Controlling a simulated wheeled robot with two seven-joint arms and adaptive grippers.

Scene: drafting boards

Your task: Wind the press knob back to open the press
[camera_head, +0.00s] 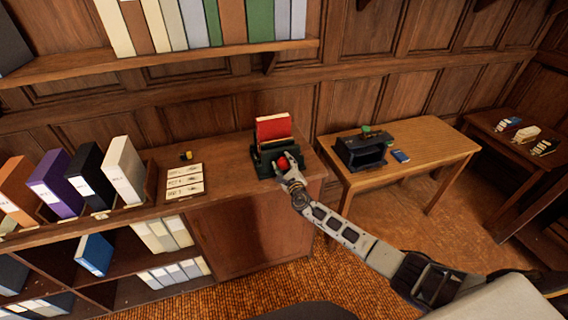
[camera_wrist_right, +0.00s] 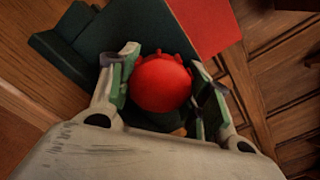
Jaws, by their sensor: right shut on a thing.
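The press (camera_head: 266,167) is a dark green device on the wooden counter, with a red book (camera_head: 273,128) standing in it. Its red round knob (camera_head: 282,162) is on the front side. My right gripper (camera_head: 287,166) reaches it from the lower right and is shut on the knob. In the right wrist view the knob (camera_wrist_right: 161,83) sits between the two fingers of the right gripper (camera_wrist_right: 163,92), with the dark green press body (camera_wrist_right: 70,45) and the red book (camera_wrist_right: 206,22) behind. The fingers hide part of the knob's sides. My left gripper is not in view.
White cards (camera_head: 184,181) and a small black and yellow item (camera_head: 186,156) lie left of the press on the counter. Binders (camera_head: 122,170) stand further left. A side table (camera_head: 430,150) to the right holds a black device (camera_head: 361,150) and a blue item (camera_head: 401,156).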

